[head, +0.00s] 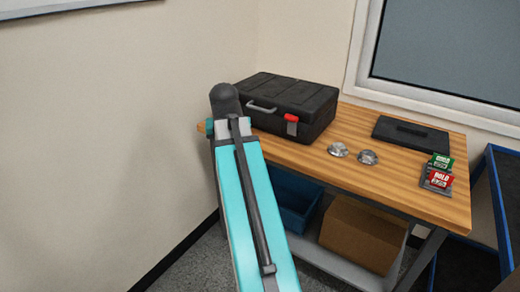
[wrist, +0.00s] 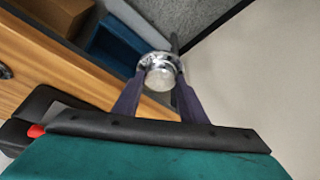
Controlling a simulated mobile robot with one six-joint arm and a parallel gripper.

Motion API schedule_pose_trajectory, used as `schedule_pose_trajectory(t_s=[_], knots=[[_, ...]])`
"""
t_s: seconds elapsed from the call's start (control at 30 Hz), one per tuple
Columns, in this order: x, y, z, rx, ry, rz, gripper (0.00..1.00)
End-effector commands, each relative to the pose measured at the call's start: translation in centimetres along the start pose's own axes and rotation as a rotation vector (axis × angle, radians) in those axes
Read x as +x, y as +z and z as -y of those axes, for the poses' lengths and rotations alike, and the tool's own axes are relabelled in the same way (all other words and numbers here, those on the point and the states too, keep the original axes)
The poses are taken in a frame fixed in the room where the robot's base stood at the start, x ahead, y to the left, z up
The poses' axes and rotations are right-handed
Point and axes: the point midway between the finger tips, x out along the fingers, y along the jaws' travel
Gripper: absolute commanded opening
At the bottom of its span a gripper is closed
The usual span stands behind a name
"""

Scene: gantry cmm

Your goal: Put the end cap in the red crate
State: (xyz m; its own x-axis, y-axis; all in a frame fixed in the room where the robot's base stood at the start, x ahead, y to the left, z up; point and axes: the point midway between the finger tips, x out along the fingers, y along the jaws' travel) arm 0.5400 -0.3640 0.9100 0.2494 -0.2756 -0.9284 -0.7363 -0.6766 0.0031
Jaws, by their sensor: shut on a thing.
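My gripper (wrist: 160,80) shows in the wrist view with its two dark purple fingers closed on a shiny, round, flanged metal part (wrist: 159,74), which looks like the end cap. It is held clear of the bench, near the bench's edge in that view. In the head view my arm hides the gripper and the held part. Two similar silver round parts (head: 338,149) (head: 368,157) lie on the wooden bench (head: 405,186). No red crate is in view.
A black toolbox (head: 290,100) stands at the bench's back left. A dark flat case (head: 410,134) and green (head: 441,161) and red (head: 441,180) signs are at right. Below are a blue bin (head: 292,200) and cardboard box (head: 360,234). A blue-edged rack (head: 502,200) stands right.

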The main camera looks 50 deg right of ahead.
Motion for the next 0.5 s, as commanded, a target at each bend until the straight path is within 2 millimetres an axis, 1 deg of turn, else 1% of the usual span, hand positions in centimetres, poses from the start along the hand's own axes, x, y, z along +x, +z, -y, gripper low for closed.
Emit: schedule_pose_trajectory(t_s=[0.03,0.1,0.27,0.3,0.47,0.5], knots=[[0.0,0.1,1.9,-0.035,-0.015,0.000,0.06],[0.0,0.5,4.2,-0.079,-0.033,0.000,0.06],[-0.2,1.4,9.2,-0.179,-0.073,-0.002,0.06],[-0.2,1.8,10.5,-0.205,-0.083,-0.002,0.06],[-0.6,3.2,15.6,-0.304,-0.124,-0.004,0.06],[-0.7,3.7,16.8,-0.330,-0.135,-0.004,0.06]])
